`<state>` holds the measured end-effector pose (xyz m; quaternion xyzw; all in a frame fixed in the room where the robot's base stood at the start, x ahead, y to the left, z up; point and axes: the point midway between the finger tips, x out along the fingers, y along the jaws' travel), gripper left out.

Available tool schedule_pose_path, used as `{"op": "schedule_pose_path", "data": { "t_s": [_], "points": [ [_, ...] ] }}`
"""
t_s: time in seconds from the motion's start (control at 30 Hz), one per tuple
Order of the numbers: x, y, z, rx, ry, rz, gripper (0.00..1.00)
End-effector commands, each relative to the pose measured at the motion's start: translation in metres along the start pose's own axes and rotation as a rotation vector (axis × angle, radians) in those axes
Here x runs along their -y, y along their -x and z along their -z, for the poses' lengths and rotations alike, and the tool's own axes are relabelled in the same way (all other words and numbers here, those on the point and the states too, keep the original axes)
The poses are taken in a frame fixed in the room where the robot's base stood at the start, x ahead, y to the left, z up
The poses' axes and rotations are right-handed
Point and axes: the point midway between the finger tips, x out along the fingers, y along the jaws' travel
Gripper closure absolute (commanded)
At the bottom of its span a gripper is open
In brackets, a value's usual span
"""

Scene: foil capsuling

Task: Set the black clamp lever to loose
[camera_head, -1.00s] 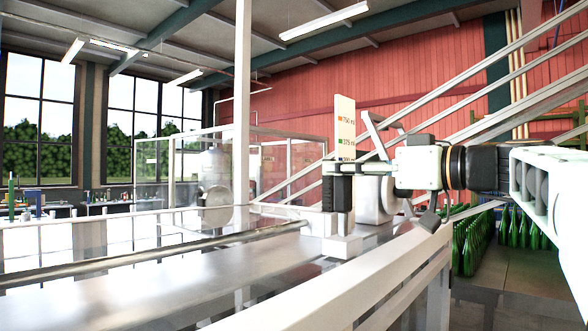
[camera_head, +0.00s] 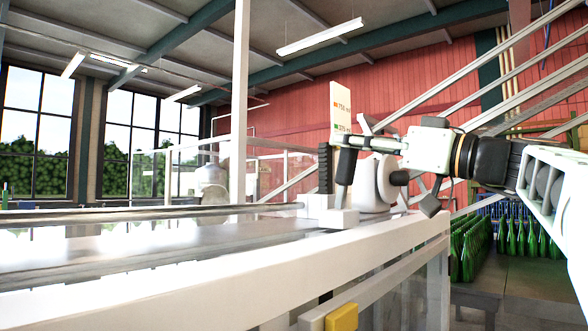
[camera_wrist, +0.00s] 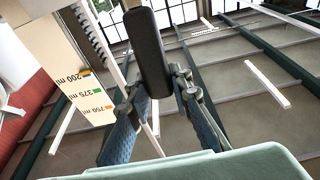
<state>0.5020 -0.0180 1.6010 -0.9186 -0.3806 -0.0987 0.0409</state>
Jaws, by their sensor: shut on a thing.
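The black clamp lever (camera_head: 345,166) stands at the conveyor's far right end, beside a white scale plate (camera_head: 341,104). It leans slightly, its top to the right. In the wrist view the lever (camera_wrist: 152,50) is a dark rounded bar rising between my fingers. My gripper (camera_head: 352,143) reaches in from the right, level, and is shut on the lever near its top. The fingers also show in the wrist view (camera_wrist: 160,92), one on each side of the lever. The lever's lower pivot is hard to make out.
A black ribbed strip (camera_head: 324,166) stands just left of the lever. A rounded grey-white machine part (camera_head: 371,182) sits close behind, under my gripper. A white rail (camera_head: 240,265) runs along the front. Green bottles (camera_head: 470,245) stand at lower right.

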Motion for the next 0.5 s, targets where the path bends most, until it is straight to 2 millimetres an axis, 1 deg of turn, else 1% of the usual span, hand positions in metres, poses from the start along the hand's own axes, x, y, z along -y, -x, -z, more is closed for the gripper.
{"op": "schedule_pose_path", "data": {
  "t_s": [0.03, 0.5],
  "points": [
    [0.000, 0.005, -0.010, -0.023, 0.002, 0.000, 1.00],
    [0.000, 0.031, -0.014, -0.246, 0.000, 0.001, 1.00]
  ]
}}
